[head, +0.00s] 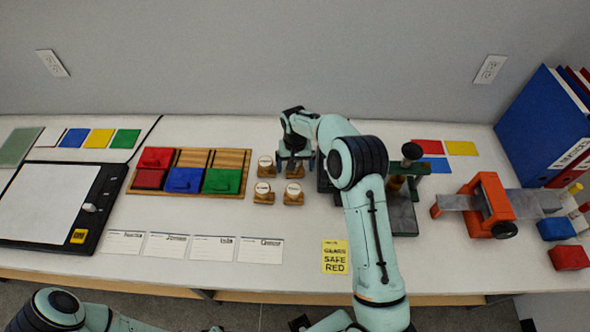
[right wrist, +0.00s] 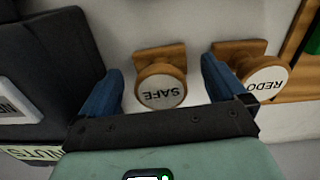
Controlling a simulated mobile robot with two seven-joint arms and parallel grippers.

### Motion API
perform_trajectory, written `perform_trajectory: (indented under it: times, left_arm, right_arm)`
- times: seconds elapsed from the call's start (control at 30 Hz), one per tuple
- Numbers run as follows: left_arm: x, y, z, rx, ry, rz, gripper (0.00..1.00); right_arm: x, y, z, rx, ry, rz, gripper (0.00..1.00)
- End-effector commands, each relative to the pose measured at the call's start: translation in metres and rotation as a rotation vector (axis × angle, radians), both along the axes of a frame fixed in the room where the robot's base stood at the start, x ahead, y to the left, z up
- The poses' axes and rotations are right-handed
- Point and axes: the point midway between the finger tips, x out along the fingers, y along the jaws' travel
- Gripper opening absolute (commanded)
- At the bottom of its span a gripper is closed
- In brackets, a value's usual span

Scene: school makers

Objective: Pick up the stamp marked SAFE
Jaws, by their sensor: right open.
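The SAFE stamp (right wrist: 161,92) has a round white top with black lettering and a wooden body. In the right wrist view it stands between the two blue fingers of my right gripper (right wrist: 163,88), which is open, with clear space on either side. In the head view the right gripper (head: 294,157) is over the back of the stamp group and covers the stamp beneath it. The REDO stamp (right wrist: 264,78) stands close beside the right finger in the wrist view.
Other stamps (head: 264,192) stand close by. A wooden tray (head: 246,158) with coloured pads lies to the left. A green press (head: 421,187) and orange device (head: 486,207) stand to the right. A yellow note (head: 335,257) and white cards (head: 213,247) line the front.

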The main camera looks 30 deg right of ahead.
Motion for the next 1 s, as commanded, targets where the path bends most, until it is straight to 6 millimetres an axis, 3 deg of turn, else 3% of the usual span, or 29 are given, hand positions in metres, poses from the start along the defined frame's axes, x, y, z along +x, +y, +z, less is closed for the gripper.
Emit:
perform_trajectory:
  times: [0.17,0.4,0.47,0.6,0.87,1.0]
  left_arm:
    - [0.001,0.000,0.001,0.000,-0.001,-0.001,0.43]
    - [0.001,0.000,0.001,0.000,-0.001,0.000,0.43]
    - [0.001,0.000,0.001,0.000,-0.001,0.000,0.43]
    - [0.001,0.000,0.001,0.000,-0.001,0.000,0.43]
    - [0.001,0.000,0.001,0.000,-0.001,0.000,0.43]
    - [0.001,0.000,0.001,0.000,-0.001,-0.001,0.43]
  right_arm:
    - [0.001,0.001,-0.019,0.001,0.000,0.001,0.98]
    - [0.001,0.000,-0.021,0.000,-0.001,0.001,0.98]
    - [0.001,0.000,-0.021,0.000,-0.001,0.001,0.82]
    - [0.001,0.000,-0.021,0.000,-0.001,0.001,0.36]
    - [0.001,0.000,-0.020,0.000,-0.002,0.001,0.35]
    - [0.002,0.000,-0.010,0.000,-0.005,0.001,0.35]
